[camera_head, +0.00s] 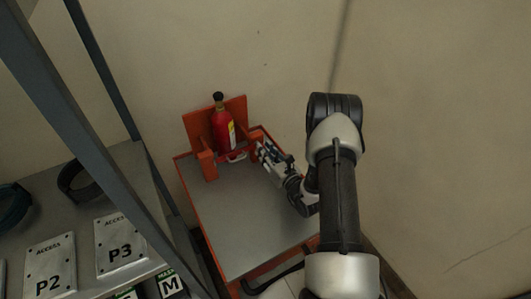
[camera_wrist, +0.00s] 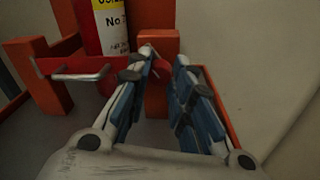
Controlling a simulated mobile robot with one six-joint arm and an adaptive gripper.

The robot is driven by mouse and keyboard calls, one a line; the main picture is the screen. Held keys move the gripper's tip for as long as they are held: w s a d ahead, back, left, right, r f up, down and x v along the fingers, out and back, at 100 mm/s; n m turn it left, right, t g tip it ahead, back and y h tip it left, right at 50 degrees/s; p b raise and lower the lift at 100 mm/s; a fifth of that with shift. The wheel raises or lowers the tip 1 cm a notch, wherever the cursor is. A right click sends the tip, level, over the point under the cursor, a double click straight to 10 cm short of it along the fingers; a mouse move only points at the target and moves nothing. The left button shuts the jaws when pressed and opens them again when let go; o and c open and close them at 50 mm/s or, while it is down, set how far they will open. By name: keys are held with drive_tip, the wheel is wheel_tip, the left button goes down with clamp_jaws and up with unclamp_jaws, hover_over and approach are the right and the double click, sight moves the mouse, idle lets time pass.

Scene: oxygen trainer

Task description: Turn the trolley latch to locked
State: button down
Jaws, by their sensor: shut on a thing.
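The orange trolley (camera_head: 177,157) has a grey top and a raised orange cradle (camera_head: 240,105) at its back. A red cylinder (camera_head: 222,130) stands upright in the cradle; its lower label shows in the wrist view (camera_wrist: 112,35). The trolley latch appears as a red bar (camera_wrist: 50,66) across the cylinder's front, with a metal loop handle (camera_wrist: 82,76) on its left part. My gripper (camera_head: 262,151) is at the cradle's right post. In the wrist view, its fingers (camera_wrist: 165,56) are close around a red part of the latch, mostly hidden by the left finger.
An orange post (camera_wrist: 157,95) stands right behind my fingertips. A shelf (camera_head: 115,170) at the left holds plates marked P2 (camera_head: 50,268) and P3 (camera_head: 121,244) and dark rings. A plain wall rises behind and right of the trolley. The trolley's grey top (camera_head: 245,205) is clear.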

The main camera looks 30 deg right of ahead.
drive_tip(key=n+h+b, duration=0.1)
drive_tip(key=n+b, duration=0.2)
drive_tip(key=n, duration=0.6)
drive_tip(key=shift+a+n, duration=0.1)
drive_tip(key=shift+n, duration=0.3)
drive_tip(key=shift+r+n+b, duration=0.1)
drive_tip(key=shift+n+b, duration=0.2)
drive_tip(key=c, duration=1.4)
unclamp_jaws()
drive_tip(key=s, duration=1.2)
drive_tip(key=shift+r, duration=0.3)
